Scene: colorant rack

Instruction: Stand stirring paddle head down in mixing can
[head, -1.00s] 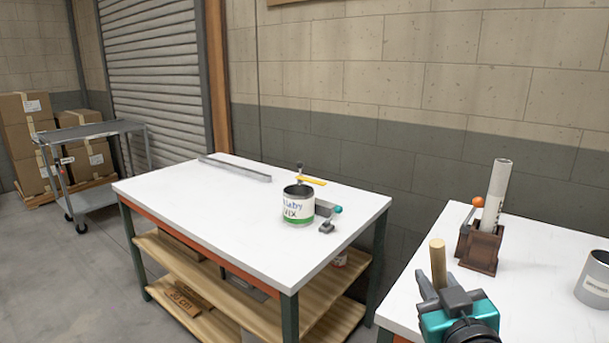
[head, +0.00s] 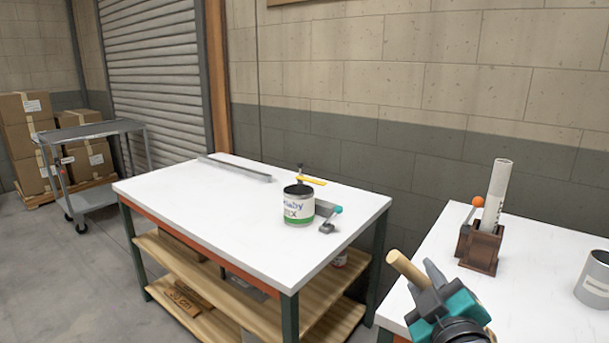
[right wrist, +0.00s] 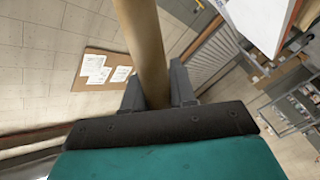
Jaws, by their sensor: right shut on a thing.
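The stirring paddle shows as a pale wooden rod (head: 408,268) in my right gripper (head: 430,279). The gripper is shut on it over the front left of the right-hand table, and the rod leans up to the left. In the right wrist view the rod (right wrist: 143,40) runs up between the fingers (right wrist: 158,88); the paddle's head is not clearly visible. The mixing can (head: 298,209), white with a green band and partly legible lettering, stands upright and open on the left-hand table, well apart from my gripper. My left gripper is not in view.
A metal bar (head: 236,168) lies at the back. A brown holder (head: 481,251) with a white roll (head: 496,195) and a grey container (head: 595,280) stand on the right table. A gap separates the tables.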

